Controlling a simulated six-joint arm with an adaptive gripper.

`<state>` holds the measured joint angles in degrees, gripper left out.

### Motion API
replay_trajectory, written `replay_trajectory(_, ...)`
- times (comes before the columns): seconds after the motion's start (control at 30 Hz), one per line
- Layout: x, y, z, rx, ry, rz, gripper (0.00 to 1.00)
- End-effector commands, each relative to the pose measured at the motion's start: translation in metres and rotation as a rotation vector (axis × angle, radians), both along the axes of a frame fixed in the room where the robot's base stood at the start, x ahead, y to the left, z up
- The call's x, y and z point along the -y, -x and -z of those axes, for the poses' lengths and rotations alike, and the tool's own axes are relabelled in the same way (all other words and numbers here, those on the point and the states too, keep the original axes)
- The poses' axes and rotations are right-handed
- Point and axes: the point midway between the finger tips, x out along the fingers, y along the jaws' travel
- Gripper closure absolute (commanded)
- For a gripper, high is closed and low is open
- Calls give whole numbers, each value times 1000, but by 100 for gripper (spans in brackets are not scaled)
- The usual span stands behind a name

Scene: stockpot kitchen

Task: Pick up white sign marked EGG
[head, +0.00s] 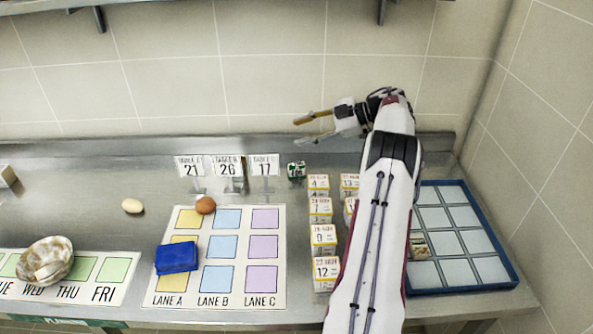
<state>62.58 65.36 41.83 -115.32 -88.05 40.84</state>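I see no sign on which I can read EGG. Three white upright signs stand in a row at the back of the counter: TABLE A 21 (190,167), one reading 26 (228,167) and one reading 17 (264,165). A brown egg (205,205) rests at the top of the lane mat, and a pale egg (132,206) lies on the bare counter to its left. My gripper (298,132) is raised near the back wall, pointing left. Its two finger parts look spread apart, with no sign between them. The upper one looks orange-brown.
The lane mat (237,302) has a blue block (177,258) on it. A bowl (46,260) stands on the weekday mat (118,267). Small numbered cartons (325,268) stand left of my arm, and a blue-rimmed tray (507,262) lies right. The left rear counter is mostly clear.

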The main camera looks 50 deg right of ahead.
Motion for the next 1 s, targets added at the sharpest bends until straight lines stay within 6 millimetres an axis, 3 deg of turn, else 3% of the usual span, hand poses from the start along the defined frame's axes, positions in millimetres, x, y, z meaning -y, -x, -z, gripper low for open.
replay_trajectory(0.1,8,32,31,-62,-38,-30,61)
replay_trajectory(0.33,12,67,60,-131,-80,-65,61)
replay_trajectory(0.73,12,71,62,-140,-85,-70,61)
replay_trajectory(1.0,5,62,68,-140,-87,-70,61)
